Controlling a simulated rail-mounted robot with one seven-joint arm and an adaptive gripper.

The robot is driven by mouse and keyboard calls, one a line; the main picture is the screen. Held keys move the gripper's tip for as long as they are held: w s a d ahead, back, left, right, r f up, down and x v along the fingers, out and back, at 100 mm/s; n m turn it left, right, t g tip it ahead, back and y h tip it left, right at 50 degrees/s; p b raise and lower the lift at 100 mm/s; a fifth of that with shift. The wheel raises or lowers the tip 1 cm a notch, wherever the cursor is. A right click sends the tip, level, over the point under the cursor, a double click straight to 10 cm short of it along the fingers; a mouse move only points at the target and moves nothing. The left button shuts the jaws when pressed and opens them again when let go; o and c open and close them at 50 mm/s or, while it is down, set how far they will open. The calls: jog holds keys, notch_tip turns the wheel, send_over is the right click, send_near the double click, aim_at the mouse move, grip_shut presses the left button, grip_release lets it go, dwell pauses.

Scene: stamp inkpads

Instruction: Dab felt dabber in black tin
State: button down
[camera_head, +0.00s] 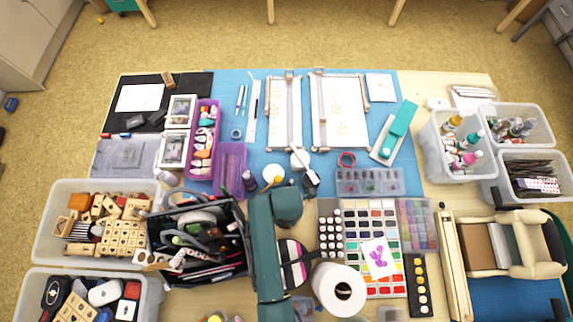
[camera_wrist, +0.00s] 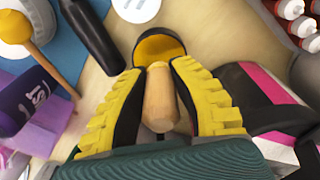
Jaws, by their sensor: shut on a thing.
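In the wrist view my gripper (camera_wrist: 159,68) has its two yellow-ribbed fingers closed on a pale wooden handle (camera_wrist: 159,98), which I take to be the felt dabber. Its felt end is not clearly visible. A round black piece with an ochre inside (camera_wrist: 160,47) shows just past the fingertips; it looks like the black tin, but I cannot tell whether the dabber touches it. In the head view my arm covers the gripper and the dabber.
A dark bottle (camera_wrist: 92,38) and a yellow-headed wooden stick (camera_wrist: 58,72) lie left of my fingers. A pink and black item (camera_wrist: 270,88) is close on the right. In the head view a black caddy (camera_head: 200,240) crowds the left.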

jog(key=shift+r+p, duration=1.95)
jog(key=shift+r, duration=0.1)
